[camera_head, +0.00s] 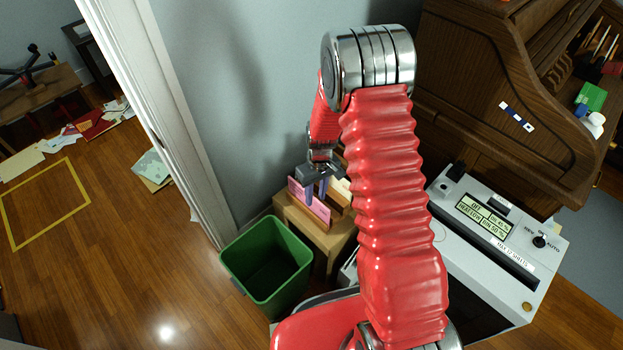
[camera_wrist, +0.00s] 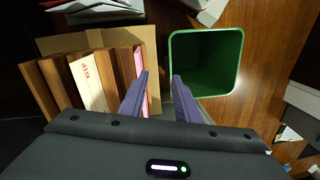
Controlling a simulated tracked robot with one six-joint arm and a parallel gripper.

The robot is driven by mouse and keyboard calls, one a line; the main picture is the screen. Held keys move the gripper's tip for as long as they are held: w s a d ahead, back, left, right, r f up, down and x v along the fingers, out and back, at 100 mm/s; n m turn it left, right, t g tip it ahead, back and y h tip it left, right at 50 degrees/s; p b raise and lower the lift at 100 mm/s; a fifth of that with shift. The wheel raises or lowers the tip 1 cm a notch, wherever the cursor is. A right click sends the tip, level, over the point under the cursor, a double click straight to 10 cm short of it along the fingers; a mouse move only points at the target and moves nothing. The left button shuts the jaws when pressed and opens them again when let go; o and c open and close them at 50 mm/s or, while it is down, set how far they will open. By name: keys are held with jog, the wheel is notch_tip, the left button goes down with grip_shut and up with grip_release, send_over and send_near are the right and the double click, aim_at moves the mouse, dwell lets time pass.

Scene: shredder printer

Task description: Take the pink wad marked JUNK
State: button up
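The pink wad (camera_head: 312,208) stands in a slotted wooden rack on a small light-wood stand. In the wrist view only a thin strip of the pink wad (camera_wrist: 139,62) shows, in the rack's right-hand slot; no JUNK mark can be read. My gripper (camera_head: 317,192) is pointing down over the rack's pink side. In the wrist view my gripper (camera_wrist: 162,82) has its two purple fingers apart with nothing clear between them. The left finger overlaps the pink strip; the right finger is over the bin's edge. I cannot tell whether a finger touches the wad.
A white wad with red lettering (camera_wrist: 88,82) stands in another slot of the wooden rack (camera_wrist: 125,62). An open green bin (camera_head: 235,262) stands right beside the stand. A grey shredder (camera_head: 470,245) with a display is to the right, below a wooden roll-top desk (camera_head: 470,95). A wall is behind.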

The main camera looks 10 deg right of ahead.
jog(key=w+n+t, duration=0.2)
jog(key=w, duration=0.5)
jog(key=shift+d+f, duration=0.2)
jog(key=shift+f, duration=0.05)
jog(key=shift+f, duration=0.15)
notch_tip(320, 180, down, 14)
jog(key=w, duration=0.1)
jog(key=shift+w+a+r, duration=0.2)
jog(key=shift+a+r, duration=0.05)
jog(key=shift+a, duration=0.15)
jog(key=shift+c, duration=0.2)
grip_shut()
jog(key=shift+r, duration=0.15)
dwell(0.5)
